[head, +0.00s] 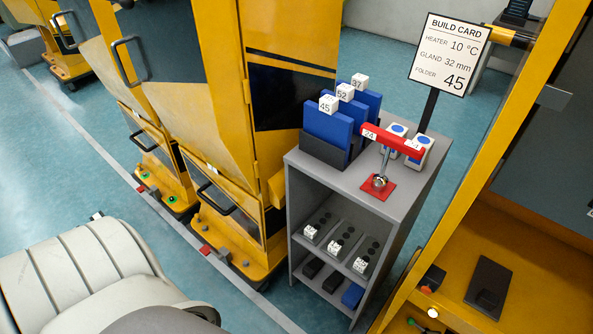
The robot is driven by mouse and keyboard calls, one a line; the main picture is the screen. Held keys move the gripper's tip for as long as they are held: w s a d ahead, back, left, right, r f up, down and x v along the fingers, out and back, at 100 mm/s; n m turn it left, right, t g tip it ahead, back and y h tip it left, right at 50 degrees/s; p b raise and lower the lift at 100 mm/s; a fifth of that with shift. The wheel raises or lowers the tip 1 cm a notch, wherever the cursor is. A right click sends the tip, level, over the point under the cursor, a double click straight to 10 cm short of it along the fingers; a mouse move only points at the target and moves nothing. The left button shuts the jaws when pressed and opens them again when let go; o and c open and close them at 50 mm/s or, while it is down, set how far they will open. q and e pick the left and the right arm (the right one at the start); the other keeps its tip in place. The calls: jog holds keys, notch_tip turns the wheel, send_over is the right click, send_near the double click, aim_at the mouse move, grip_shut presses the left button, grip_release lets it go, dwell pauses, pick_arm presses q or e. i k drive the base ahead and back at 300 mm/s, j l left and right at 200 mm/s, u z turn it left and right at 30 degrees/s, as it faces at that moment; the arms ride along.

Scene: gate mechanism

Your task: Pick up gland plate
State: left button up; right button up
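Three dark grey plates with round black spots and white labels lie side by side on the upper shelf inside the grey cart: a left one (319,227), a middle one (343,241) and a right one (367,257). They look like the gland plates; their label numbers are too small to read surely. The build card (450,55) reads heater 10 °C, gland 32 mm, folder 45. Neither of my grippers is in view.
On the grey cart (296,200) stand blue folders (328,122) labelled 45, 52 and 37, a red T-handle (390,140) and two white blocks with blue discs. Dark and blue blocks lie on its lower shelf. Yellow cabinets stand left; an open yellow enclosure (545,295) stands right.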

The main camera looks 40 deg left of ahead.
aim_at(317, 227)
jog(key=i+j+u, duration=0.15)
jog(key=u, duration=0.2)
jog(key=i+j+u, duration=0.1)
jog(key=u, duration=0.2)
jog(key=i+u, duration=0.2)
jog(key=u, duration=0.15)
jog(key=z, duration=1.7)
jog(key=u, duration=1.7)
